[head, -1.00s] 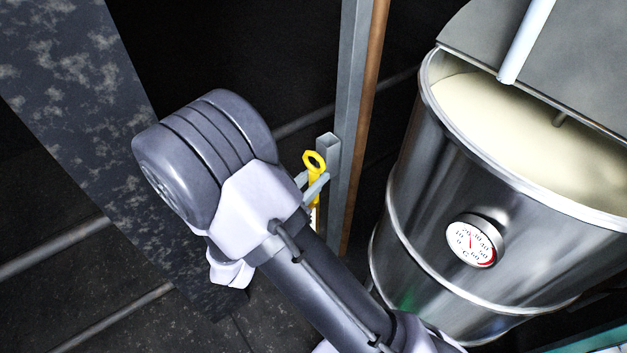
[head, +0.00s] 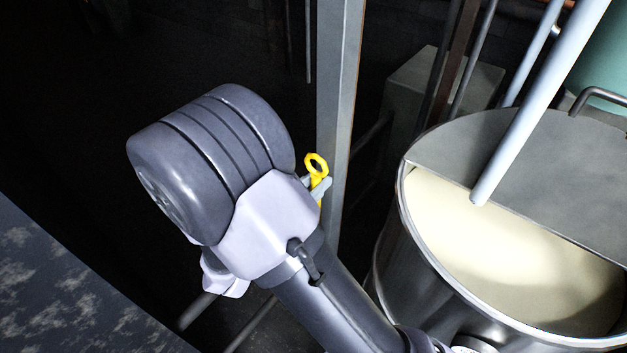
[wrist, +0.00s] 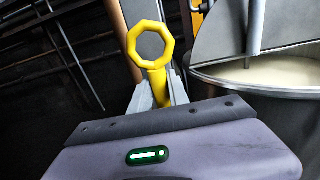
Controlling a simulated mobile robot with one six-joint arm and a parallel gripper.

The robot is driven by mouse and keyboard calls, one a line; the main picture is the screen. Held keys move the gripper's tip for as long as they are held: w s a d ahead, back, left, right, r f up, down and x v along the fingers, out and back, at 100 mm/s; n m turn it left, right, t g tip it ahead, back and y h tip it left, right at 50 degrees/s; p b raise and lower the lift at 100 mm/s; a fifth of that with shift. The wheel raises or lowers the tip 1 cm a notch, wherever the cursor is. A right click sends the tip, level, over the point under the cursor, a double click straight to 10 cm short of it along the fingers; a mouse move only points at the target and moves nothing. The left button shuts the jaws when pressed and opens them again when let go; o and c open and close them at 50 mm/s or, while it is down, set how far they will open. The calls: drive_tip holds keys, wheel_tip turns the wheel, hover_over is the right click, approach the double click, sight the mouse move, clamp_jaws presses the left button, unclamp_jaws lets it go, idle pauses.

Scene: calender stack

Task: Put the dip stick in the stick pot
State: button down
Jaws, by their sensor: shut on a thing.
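The yellow dip stick (head: 312,160) has a ring-shaped handle at its top. It also shows in the wrist view, with its ring (wrist: 150,63) upright above the fingers. My gripper (head: 319,186) is shut on the stick just below the ring; in the wrist view the grey fingers (wrist: 158,92) lie on both sides of its stem. The stick's lower part is hidden by my arm and wrist. I cannot make out the stick pot in either current view.
A steel vat (head: 413,235) of cream liquid stands at the right, half covered by a grey lid (head: 540,165). A pale pipe (head: 540,105) slants down into it. A grey post (head: 340,90) rises just behind the stick. A mottled grey surface (head: 50,290) lies at lower left.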

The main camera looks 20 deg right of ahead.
wheel_tip(320, 180, down, 15)
drive_tip(key=b, duration=1)
drive_tip(key=shift+a+b, duration=0.3)
drive_tip(key=shift+w+f+b, duration=0.1)
drive_tip(key=shift+f+b, duration=0.25)
drive_tip(key=shift+f, duration=0.35)
drive_tip(key=shift+f+b, duration=0.35)
drive_tip(key=shift+b, duration=0.15)
drive_tip(key=c, duration=1.2)
unclamp_jaws()
drive_tip(key=shift+o, duration=0.2)
